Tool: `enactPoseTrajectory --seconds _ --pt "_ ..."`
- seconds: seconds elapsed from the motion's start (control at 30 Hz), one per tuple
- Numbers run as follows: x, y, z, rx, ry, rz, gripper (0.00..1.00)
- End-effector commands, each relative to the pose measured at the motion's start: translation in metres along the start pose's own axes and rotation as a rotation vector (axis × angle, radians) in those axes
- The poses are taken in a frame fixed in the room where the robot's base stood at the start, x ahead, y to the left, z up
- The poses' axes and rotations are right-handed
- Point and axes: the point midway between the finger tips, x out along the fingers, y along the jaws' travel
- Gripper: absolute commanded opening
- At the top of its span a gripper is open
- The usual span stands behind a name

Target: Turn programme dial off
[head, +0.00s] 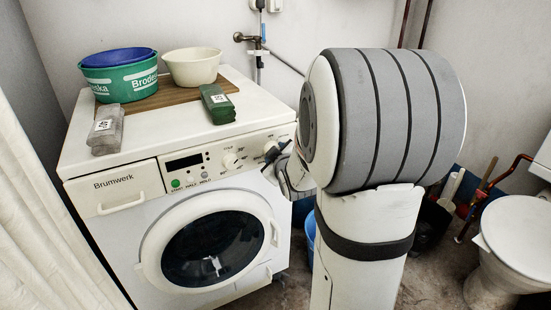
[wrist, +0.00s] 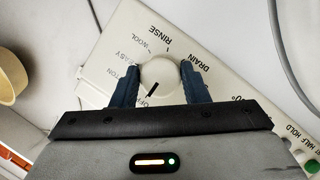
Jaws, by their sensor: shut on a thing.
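The programme dial (wrist: 159,74) is a round cream knob on the washing machine's panel, ringed by labels such as RINSE, DRAIN, WOOL and EASY. Its dark pointer mark points down-left, towards a partly covered label that looks like OFF. My gripper (wrist: 160,84) has its two dark blue fingers on either side of the dial and is shut on it. In the head view my gripper (head: 277,153) is at the right end of the panel of the washing machine (head: 120,231), and it and my arm mostly hide the programme dial.
A second knob (head: 231,160) sits left of my gripper on the panel. A toilet (head: 513,243) stands at right.

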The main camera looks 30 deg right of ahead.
Motion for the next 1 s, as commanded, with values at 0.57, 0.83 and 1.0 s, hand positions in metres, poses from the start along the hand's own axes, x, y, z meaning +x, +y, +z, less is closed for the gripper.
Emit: enactPoseTrajectory --seconds 0.57,0.83,1.0 --pt "0.000 0.000 0.000 -0.001 0.000 -0.001 0.63" --pt "-0.005 0.001 -0.001 0.000 0.001 0.000 0.63" --pt "-0.031 0.002 -0.002 0.000 0.000 0.001 0.63"
